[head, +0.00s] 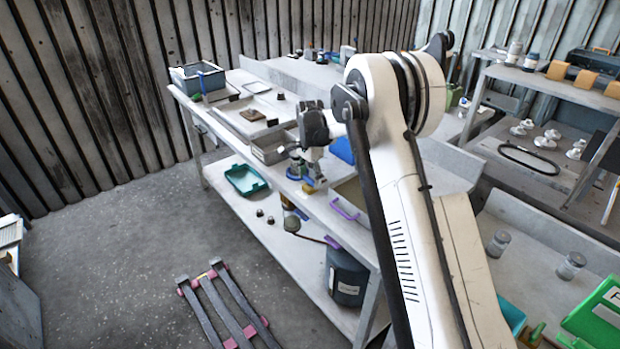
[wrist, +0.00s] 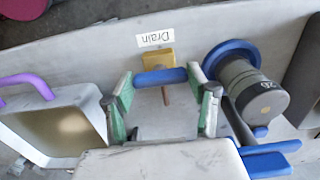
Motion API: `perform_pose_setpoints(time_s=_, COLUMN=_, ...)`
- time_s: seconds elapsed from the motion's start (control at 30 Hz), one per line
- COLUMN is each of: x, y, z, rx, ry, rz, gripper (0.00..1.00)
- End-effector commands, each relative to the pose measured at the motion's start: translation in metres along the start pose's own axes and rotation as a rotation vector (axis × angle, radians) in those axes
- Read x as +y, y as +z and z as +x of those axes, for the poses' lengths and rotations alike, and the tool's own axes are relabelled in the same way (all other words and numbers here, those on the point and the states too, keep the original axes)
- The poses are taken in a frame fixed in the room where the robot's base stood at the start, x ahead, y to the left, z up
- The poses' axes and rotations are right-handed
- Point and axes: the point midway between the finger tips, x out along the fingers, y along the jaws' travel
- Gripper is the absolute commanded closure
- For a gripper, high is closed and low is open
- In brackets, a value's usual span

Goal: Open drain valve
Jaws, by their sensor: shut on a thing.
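The drain valve shows in the wrist view as a yellow body (wrist: 157,60) with a blue bar handle (wrist: 160,77) across it. A white label reading "Drain" (wrist: 155,40), upside down, sits beside it. My gripper (wrist: 161,80) has its two green-padded fingers at either end of the blue handle and is shut on it. The handle lies crosswise between the fingertips. A short brown pin (wrist: 165,96) shows between the fingers. In the head view my gripper is small at the bench's front edge, and the handle is hard to make out.
A blue ring with a grey cylinder (wrist: 262,98) stands close to the right finger. A tray with a purple handle (wrist: 28,84) is at left. In the head view, a dark container (head: 346,275) stands on the shelf below, and a teal bin (head: 246,180) lies further left.

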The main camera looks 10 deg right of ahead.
Motion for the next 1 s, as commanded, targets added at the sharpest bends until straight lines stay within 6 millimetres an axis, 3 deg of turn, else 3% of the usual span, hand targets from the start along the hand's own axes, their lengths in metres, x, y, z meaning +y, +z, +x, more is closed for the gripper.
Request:
perform_pose_setpoints(time_s=0.43, x=0.0, y=0.0, z=0.0024, rx=0.0, ry=0.0, rz=-0.111, gripper=0.73)
perform_pose_setpoints(time_s=1.0, x=0.0, y=0.0, z=0.0027, rx=0.0, ry=0.0, rz=-0.621, gripper=0.73)
